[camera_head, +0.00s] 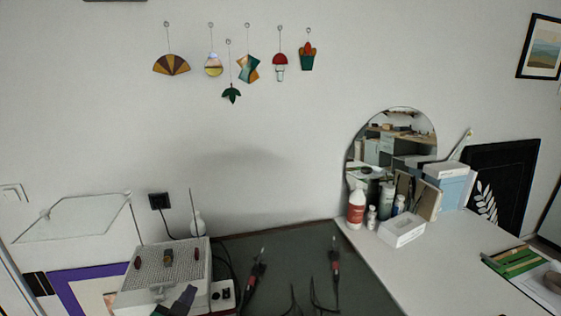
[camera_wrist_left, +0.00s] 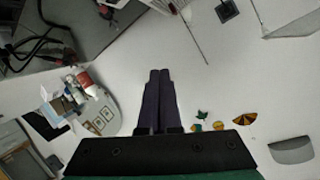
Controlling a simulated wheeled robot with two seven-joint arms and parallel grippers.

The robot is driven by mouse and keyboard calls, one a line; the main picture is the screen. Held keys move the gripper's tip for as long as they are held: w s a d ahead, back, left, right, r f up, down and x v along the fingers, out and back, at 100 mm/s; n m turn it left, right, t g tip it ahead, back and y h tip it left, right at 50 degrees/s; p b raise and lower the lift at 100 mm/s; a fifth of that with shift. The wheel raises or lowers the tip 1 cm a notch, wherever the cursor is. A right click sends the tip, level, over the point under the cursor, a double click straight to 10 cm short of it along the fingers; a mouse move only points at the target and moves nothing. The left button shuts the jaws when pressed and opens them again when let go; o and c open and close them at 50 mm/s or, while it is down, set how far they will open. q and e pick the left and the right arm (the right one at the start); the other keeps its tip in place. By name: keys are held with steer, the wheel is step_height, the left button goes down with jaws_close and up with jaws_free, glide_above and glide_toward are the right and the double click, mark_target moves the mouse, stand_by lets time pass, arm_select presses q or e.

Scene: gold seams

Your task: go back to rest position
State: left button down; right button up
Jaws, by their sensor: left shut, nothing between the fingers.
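My left gripper (camera_head: 184,295) shows at the bottom left of the head view, low in front of the perforated white box. In the left wrist view my left gripper (camera_wrist_left: 159,74) has its two dark fingers side by side, shut, with nothing between them. Behind the fingers is the pale wall. My right gripper is in neither view.
The perforated white box (camera_head: 167,262) stands close to my left gripper, with a thin rod rising on either side. Cabled tools with red parts (camera_head: 335,268) are on the dark mat (camera_head: 300,245). Bottles (camera_head: 356,209) and a white box (camera_head: 402,229) stand right. Ornaments (camera_head: 171,66) hang on the wall.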

arm_select(q)
steer(key=s+a+f+n+g+h, duration=0.1)
steer(key=s+a+f+n+g, duration=0.2)
steer(key=s+f+g, duration=1.15)
steer(key=s+f+t, duration=0.1)
steer(key=s+f, duration=0.2)
steer(key=f, duration=1)
steer(key=s+f+t, duration=0.2)
steer(key=s+f, duration=0.1)
steer(key=f, duration=1)
steer(key=s+a+f+g+b, duration=0.1)
steer(key=s+a+f, duration=0.1)
steer(key=s+f, duration=1.1)
steer(key=s, duration=0.3)
steer(key=shift+a+f+m, duration=0.3)
steer(key=shift+a+f, duration=0.05)
steer(key=shift+a, duration=0.05)
